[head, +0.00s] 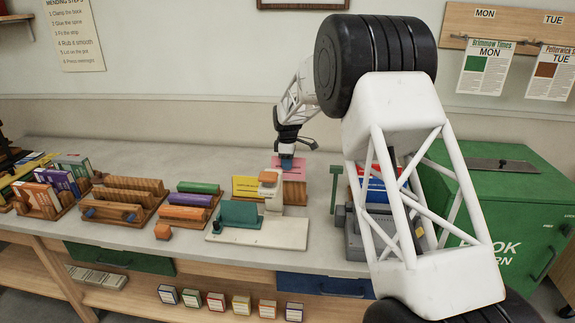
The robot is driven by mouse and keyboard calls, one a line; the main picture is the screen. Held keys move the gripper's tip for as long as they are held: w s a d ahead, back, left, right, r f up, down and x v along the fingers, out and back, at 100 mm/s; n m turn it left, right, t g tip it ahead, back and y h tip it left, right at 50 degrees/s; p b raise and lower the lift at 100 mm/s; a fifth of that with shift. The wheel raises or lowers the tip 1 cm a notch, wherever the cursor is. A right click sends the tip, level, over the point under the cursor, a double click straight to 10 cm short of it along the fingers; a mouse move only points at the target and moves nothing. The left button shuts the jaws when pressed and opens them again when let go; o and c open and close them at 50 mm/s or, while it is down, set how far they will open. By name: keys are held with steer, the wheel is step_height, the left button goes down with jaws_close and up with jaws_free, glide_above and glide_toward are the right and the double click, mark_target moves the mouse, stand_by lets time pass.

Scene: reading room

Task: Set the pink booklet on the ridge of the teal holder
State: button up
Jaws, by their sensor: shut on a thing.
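The pink booklet (300,167) is at the back middle of the bench, above a wooden stand (295,192). My gripper (287,163) reaches down to it from above and is shut on its upper part. Whether the booklet still touches the stand I cannot tell. The teal holder (240,212) stands in front and to the left, on a cream base board (275,235). Its ridge along the top is bare. My gripper is behind and to the right of it.
A cream upright with an orange top (268,178) stands on the board between holder and gripper. A yellow booklet (245,187) is behind the holder. Wooden racks (130,198) stand left, a grey device (360,240) right.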

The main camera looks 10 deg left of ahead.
stand_by(0.4)
steer(key=s+d+r+m, duration=0.25)
steer(key=d+m, duration=0.35)
steer(key=d, duration=0.4)
steer(key=s+d+r+m, duration=0.2)
steer(key=d+r+m, duration=0.3)
steer(key=d, duration=0.5)
steer(key=s+d+r+m, duration=0.3)
steer(key=d+m, duration=0.4)
steer(key=d, duration=0.4)
steer(key=s+a+r+n, duration=0.1)
steer(key=s+a+n, duration=0.4)
steer(key=a, duration=1.1)
steer(key=s+a+n, duration=0.3)
steer(key=a+n, duration=0.4)
steer(key=a, duration=0.9)
steer(key=s+a+r+n, duration=0.1)
steer(key=s+a+n, duration=0.45)
steer(key=a, duration=1.05)
steer(key=w+d+f, duration=0.1)
steer(key=w+f, duration=0.3)
steer(key=f, duration=0.4)
steer(key=shift+d+f, duration=0.2)
steer(key=shift+d, duration=0.1)
steer(key=shift+n, duration=0.25)
